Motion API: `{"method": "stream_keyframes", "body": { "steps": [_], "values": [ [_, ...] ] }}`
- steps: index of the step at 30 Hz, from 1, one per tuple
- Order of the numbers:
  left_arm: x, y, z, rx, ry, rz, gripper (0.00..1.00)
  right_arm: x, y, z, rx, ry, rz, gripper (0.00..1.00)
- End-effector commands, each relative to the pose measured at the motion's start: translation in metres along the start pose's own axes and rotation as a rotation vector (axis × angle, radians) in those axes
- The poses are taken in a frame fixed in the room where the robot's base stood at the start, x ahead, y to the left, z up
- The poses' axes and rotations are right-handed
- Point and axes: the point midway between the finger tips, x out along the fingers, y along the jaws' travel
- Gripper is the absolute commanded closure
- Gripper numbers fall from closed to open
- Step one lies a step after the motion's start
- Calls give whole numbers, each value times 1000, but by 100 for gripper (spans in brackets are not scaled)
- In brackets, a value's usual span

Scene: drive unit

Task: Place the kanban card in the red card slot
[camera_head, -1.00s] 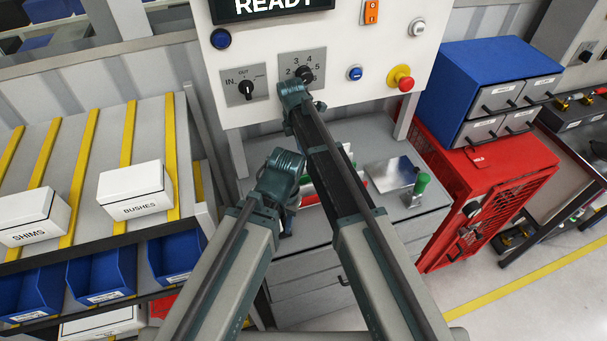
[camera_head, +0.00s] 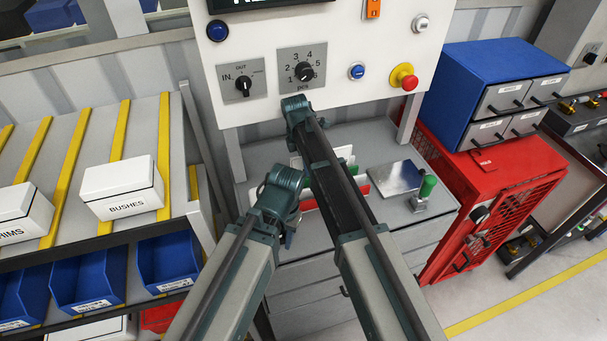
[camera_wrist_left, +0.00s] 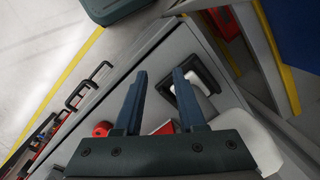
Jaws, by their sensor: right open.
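Coloured card slots stand on the grey bench top, a red one (camera_head: 308,204) and a green one among them, partly hidden behind my arms. I cannot make out the kanban card with certainty. My right gripper (camera_head: 298,108) is at the end of the right arm, over the back of the bench near the panel's lower edge; its fingers are hard to see. My left gripper is mostly hidden by its own arm in the head view. In the left wrist view my left gripper (camera_wrist_left: 160,78) is open, with nothing between its two blue fingers.
A white panel (camera_head: 340,70) with dials and a red emergency button (camera_head: 404,77) rises behind the bench. A red cabinet (camera_head: 490,200) stands right, a sloped rack with white boxes (camera_head: 122,187) left.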

Motion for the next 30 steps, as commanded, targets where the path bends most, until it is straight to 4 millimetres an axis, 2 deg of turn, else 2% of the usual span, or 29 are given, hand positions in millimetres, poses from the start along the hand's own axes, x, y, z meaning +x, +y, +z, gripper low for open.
{"method": "stream_keyframes", "body": {
  "steps": [27,30],
  "values": [
    [4,0,0,0,0,0,61,4,0,0,0,0,0,55],
    [4,0,0,0,0,0,61,4,0,0,0,0,0,71]
  ]
}}
